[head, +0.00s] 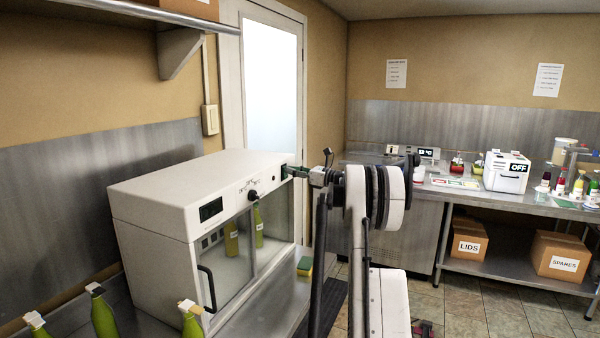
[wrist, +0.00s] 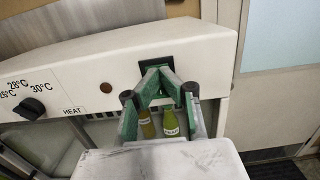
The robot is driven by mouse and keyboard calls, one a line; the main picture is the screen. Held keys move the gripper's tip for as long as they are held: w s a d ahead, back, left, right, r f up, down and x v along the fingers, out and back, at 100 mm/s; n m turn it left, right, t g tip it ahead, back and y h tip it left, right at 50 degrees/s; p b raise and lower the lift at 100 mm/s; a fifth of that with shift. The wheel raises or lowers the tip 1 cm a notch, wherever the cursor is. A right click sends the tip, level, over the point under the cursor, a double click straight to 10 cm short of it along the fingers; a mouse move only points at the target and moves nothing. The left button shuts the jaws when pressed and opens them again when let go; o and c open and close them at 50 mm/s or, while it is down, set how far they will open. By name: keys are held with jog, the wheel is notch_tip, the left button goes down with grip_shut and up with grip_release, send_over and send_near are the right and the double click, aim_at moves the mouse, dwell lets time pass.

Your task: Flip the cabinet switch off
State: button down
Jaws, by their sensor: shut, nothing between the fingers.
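The white cabinet (head: 180,185) stands on the counter at left, with a display and a knob on its front panel. In the wrist view its panel (wrist: 90,85) shows a temperature knob (wrist: 29,109), the word HEAT and a small brown round spot. A black switch housing (wrist: 158,62) sits at the panel's right end. My gripper (wrist: 168,76) is shut and empty, its green fingertips right at the switch. In the head view my gripper (head: 288,171) reaches the panel's right end. The fingers partly cover the switch, so its position and any contact are unclear.
Two bottles (head: 231,239) stand behind the cabinet's glass, with a black door handle (head: 207,289) in front. Several green bottles (head: 103,315) stand at front left. A white device marked OFF (head: 506,172) is on the far bench.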

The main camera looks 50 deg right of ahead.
jog(key=r+b+v, duration=0.2)
jog(key=v, duration=1.1)
jog(key=shift+s+r, duration=0.2)
jog(key=shift+s, duration=0.25)
jog(key=shift+d, duration=0.15)
